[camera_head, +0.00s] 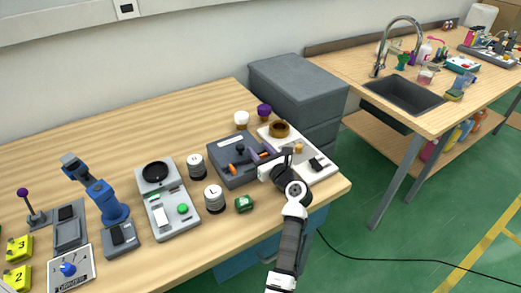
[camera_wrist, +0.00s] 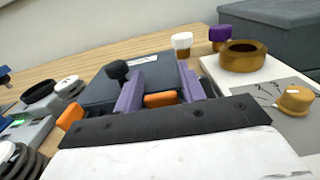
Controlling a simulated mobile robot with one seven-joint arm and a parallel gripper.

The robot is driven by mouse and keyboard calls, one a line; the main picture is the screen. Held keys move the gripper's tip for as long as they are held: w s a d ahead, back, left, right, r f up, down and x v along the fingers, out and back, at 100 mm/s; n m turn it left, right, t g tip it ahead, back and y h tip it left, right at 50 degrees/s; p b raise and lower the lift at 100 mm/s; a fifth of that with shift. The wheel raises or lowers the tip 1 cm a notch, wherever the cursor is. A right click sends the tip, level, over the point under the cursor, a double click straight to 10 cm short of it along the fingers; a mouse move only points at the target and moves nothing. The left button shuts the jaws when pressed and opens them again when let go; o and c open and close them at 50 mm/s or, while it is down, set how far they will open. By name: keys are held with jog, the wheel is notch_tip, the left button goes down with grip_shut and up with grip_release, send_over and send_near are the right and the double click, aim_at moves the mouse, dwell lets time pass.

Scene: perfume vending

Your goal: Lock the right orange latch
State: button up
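A dark grey case (camera_head: 226,154) with a label on its lid lies on the wooden table; it also shows in the wrist view (camera_wrist: 100,89). The right orange latch (camera_wrist: 160,99) is on its near side, between my gripper's two purple fingers. The left orange latch (camera_wrist: 70,117) is left of the fingers and also shows in the head view (camera_head: 232,169). My gripper (camera_wrist: 158,80) is open, with its fingers apart on either side of the right latch. I cannot tell whether they touch it.
A white plate with a brown ring (camera_head: 279,129) is close on the right. White (camera_head: 241,119) and purple (camera_head: 264,112) knobbed pieces stand behind. Grey boxes (camera_head: 298,88) stand behind right.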

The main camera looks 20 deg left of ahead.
jog(key=c, duration=0.7)
jog(key=shift+n+g+y, duration=0.3)
jog(key=n+g+y, duration=0.1)
jog(key=n+g, duration=0.1)
jog(key=g, duration=0.1)
jog(key=shift+s+r+n+g+y, duration=0.1)
jog(key=shift+n+g+y, duration=0.2)
jog(key=shift+y, duration=0.1)
jog(key=n+g, duration=0.1)
jog(key=g, duration=0.1)
jog(key=n+g+y, duration=0.1)
jog(key=g, duration=0.1)
jog(key=n+g, duration=0.1)
jog(key=shift+s+a+n+g+b, duration=0.1)
jog(key=shift+s+n+g+b, duration=0.2)
jog(key=shift+n+g+b, duration=0.1)
jog(key=shift+s+n+g+h+b, duration=0.15)
jog(key=shift+n+g+b, duration=0.15)
jog(key=shift+n+g, duration=0.8)
jog(key=shift+s+n+g+h+b, duration=0.25)
jog(key=shift+n+g, duration=0.3)
jog(key=shift+g, duration=0.95)
jog(key=shift+s+n+g+h+b, duration=0.1)
jog(key=shift+n+g+b, duration=0.25)
jog(key=shift+n+g, duration=0.75)
jog(key=shift+g, duration=0.3)
